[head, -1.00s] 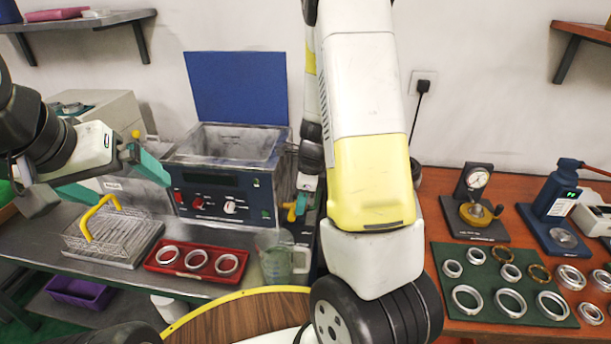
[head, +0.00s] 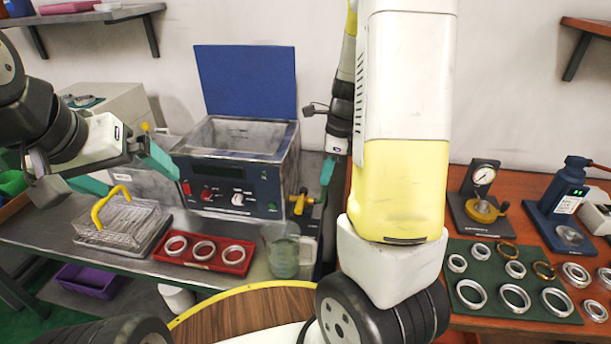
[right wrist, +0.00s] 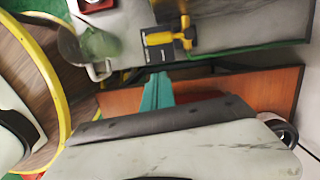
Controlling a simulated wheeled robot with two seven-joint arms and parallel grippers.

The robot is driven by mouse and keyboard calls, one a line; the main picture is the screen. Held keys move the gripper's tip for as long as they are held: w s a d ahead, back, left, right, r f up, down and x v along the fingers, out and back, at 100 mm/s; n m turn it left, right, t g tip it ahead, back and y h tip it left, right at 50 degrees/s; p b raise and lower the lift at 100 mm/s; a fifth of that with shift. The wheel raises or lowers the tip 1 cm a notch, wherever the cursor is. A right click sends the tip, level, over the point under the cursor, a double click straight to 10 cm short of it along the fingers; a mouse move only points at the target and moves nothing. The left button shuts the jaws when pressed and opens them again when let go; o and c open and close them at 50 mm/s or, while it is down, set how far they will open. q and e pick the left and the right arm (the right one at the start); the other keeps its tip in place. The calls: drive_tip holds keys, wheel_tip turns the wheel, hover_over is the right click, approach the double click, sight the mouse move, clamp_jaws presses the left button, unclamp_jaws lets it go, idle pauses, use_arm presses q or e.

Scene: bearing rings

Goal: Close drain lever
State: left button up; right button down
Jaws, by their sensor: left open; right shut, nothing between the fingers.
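The drain lever (head: 300,204) is a small yellow handle on a valve at the lower right side of the blue-fronted cleaner tank (head: 228,185). In the right wrist view the yellow lever (right wrist: 160,38) lies near the top, beside a dark label plate. My right gripper (head: 327,172) is shut and empty, up and to the right of the lever, apart from it. Its teal fingers (right wrist: 157,95) point toward the valve in the wrist view. My left gripper (head: 138,178) is open and empty above the wire basket, left of the tank.
A red tray (head: 236,267) of rings and a wire basket (head: 128,222) with a yellow handle sit on the grey bench. A green mat (head: 482,304) with several rings lies on the right table. My right arm hides the middle.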

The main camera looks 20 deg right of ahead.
drive_tip(key=shift+s+d+r, duration=0.1)
drive_tip(key=shift+d+r, duration=0.05)
drive_tip(key=shift+r, duration=0.55)
drive_tip(key=shift+s+d+r, duration=0.1)
drive_tip(key=shift+r, duration=0.55)
drive_tip(key=s+a+r+n+t, duration=0.2)
drive_tip(key=s+a+r+n, duration=0.3)
drive_tip(key=s+r+n, duration=0.3)
drive_tip(key=s+a+r+n+t, duration=0.3)
drive_tip(key=s+r+n, duration=0.4)
drive_tip(key=n, duration=0.7)
drive_tip(key=shift+s+a+r+n, duration=0.4)
drive_tip(key=shift+s+a, duration=0.15)
drive_tip(key=shift+a, duration=0.35)
